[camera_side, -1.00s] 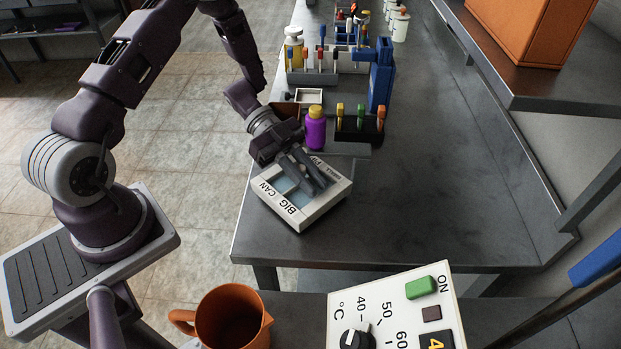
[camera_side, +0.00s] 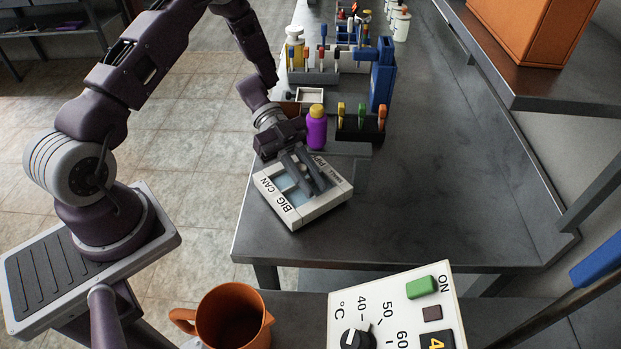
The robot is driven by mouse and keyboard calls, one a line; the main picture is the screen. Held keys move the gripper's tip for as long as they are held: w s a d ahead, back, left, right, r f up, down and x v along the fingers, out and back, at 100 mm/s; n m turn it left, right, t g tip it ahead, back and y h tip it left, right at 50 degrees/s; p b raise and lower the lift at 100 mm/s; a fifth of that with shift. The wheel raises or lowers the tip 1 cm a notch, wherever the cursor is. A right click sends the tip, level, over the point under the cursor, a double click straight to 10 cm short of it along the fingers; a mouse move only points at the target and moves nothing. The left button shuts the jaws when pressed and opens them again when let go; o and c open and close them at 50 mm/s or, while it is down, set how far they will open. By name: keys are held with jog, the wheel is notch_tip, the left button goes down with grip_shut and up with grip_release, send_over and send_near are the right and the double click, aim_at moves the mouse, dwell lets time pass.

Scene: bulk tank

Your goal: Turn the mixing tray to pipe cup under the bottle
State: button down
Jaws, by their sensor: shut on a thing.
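The white mixing tray (camera_side: 322,209) lies at the near left end of the dark bench. Its near-left rim reads "BIG CAN", and lettering on the far rim is partly covered. Pale blue recesses show inside it. My gripper (camera_side: 314,181) reaches over the tray from the upper left, with its dark fingers slanting across the middle. It is shut on a part of the tray, but the fingers hide the exact grip. A purple bottle (camera_side: 316,132) with a yellow cap stands upright just behind the tray, right of my wrist. I cannot make out which recess is the pipe cup.
A dark rack (camera_side: 368,148) with several coloured-capped tubes stands right of the bottle. A blue stand (camera_side: 382,75) and more racks line the bench behind. The bench right of the tray is clear. An orange mug (camera_side: 232,318) and a control panel (camera_side: 392,310) are in front.

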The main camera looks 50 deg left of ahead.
jog(key=c, duration=1.3)
grip_release()
jog(key=shift+c, duration=0.2)
